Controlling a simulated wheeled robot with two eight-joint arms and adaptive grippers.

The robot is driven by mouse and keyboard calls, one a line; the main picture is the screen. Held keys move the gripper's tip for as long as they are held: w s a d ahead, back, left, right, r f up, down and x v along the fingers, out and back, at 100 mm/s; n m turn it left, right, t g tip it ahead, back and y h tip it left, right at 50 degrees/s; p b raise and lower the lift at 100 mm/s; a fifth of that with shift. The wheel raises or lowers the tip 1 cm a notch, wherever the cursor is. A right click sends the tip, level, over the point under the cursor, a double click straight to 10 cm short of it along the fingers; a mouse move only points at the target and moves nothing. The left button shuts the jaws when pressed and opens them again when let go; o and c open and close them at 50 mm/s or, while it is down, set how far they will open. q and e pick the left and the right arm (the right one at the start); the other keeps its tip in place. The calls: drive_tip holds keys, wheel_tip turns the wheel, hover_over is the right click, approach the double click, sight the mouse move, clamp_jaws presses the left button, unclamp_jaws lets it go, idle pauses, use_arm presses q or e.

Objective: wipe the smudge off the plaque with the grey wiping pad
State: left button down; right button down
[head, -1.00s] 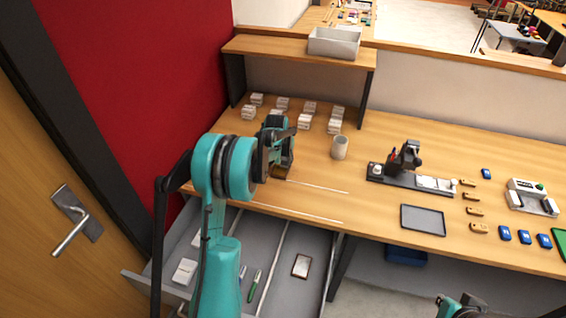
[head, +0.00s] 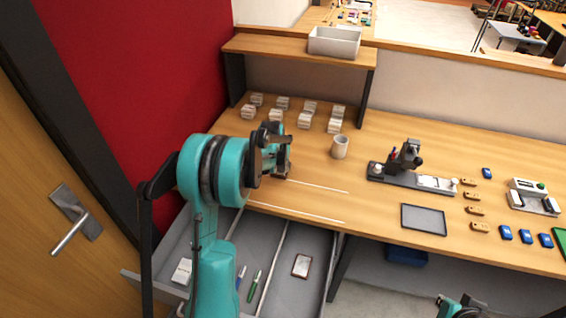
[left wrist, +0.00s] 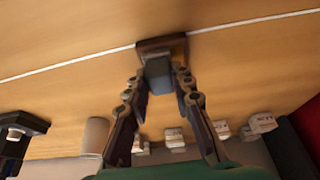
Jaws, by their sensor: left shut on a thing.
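My left gripper (head: 281,165) is over the left part of the desk, fingers pointing down. In the left wrist view its two fingers (left wrist: 160,85) are shut on the grey wiping pad (left wrist: 158,75). The pad's far end meets a small dark brown-edged plaque (left wrist: 152,43) on the wood; whether they press together I cannot tell. The plaque's face and any smudge are hidden behind the pad. In the head view the gripper covers most of this spot. Only a bit of my right gripper (head: 458,306) shows at the bottom edge, and its jaws are unclear.
An open grey drawer (head: 262,243) below holds pens, a white block and a brown-framed card (head: 301,265). Several white blocks (head: 304,120) and a cup (head: 340,147) stand behind the gripper. A grey tray (head: 423,219) lies to the right. White lines cross the desk.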

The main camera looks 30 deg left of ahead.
use_arm(q)
drive_tip(key=shift+s+d, duration=0.1)
drive_tip(key=shift+s, duration=0.55)
drive_tip(key=shift+s+a, duration=0.1)
drive_tip(key=shift+a, duration=0.8)
drive_tip(key=shift+w+a, duration=0.2)
drive_tip(key=shift+w, duration=1.2)
drive_tip(key=shift+w+a, duration=0.15)
drive_tip(key=shift+w, duration=0.6)
drive_tip(key=shift+w+a, duration=0.1)
drive_tip(key=shift+w, duration=0.65)
drive_tip(key=shift+s+d, duration=0.15)
drive_tip(key=shift+s, duration=0.65)
drive_tip(key=shift+s+d, duration=0.1)
drive_tip(key=shift+s, duration=0.65)
drive_tip(key=shift+s+d+b, duration=0.1)
drive_tip(key=shift+s+b, duration=0.25)
drive_tip(key=shift+s, duration=0.3)
drive_tip(key=shift+s+d, duration=0.2)
drive_tip(key=shift+s, duration=0.6)
drive_tip(key=shift+f, duration=0.1)
